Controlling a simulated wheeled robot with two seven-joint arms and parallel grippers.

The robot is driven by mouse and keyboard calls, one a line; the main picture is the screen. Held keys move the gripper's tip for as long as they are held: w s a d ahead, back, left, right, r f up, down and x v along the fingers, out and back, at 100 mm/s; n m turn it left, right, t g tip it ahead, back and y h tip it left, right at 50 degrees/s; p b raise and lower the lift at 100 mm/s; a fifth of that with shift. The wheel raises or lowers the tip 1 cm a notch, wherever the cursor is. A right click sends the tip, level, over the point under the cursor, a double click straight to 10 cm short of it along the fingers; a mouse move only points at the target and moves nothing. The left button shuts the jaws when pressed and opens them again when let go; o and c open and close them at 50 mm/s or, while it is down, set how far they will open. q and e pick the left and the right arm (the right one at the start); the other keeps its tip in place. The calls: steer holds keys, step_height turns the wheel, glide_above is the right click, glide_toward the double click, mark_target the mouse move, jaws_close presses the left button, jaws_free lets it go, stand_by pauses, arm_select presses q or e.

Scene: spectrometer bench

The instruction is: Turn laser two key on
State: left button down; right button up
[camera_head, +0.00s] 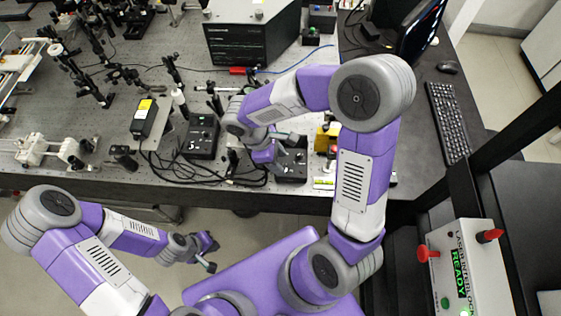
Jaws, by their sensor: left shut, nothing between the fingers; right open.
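Two small black controller boxes stand near the bench's front edge, one left of centre (200,136) and one under my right gripper (291,170). I cannot read their labels, so I cannot tell which is laser two. No key can be made out clearly on either. My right gripper (284,153) is open, pointing down over the right-hand box. Its wrist and fingers hide part of that box, and I cannot tell whether they touch it. My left gripper (210,256) is shut and empty, in front of and below the bench edge.
An interlock box (468,272) with red knobs and a green "READY" display stands at lower right. A yellow-labelled black laser head (150,118), loose black cables (190,170) and a yellow block (325,138) are nearby. A large black instrument (250,45) and keyboard (447,122) stand farther off.

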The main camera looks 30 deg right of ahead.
steer(key=shift+x, duration=1.1)
steer(key=shift+c, duration=0.2)
jaws_close()
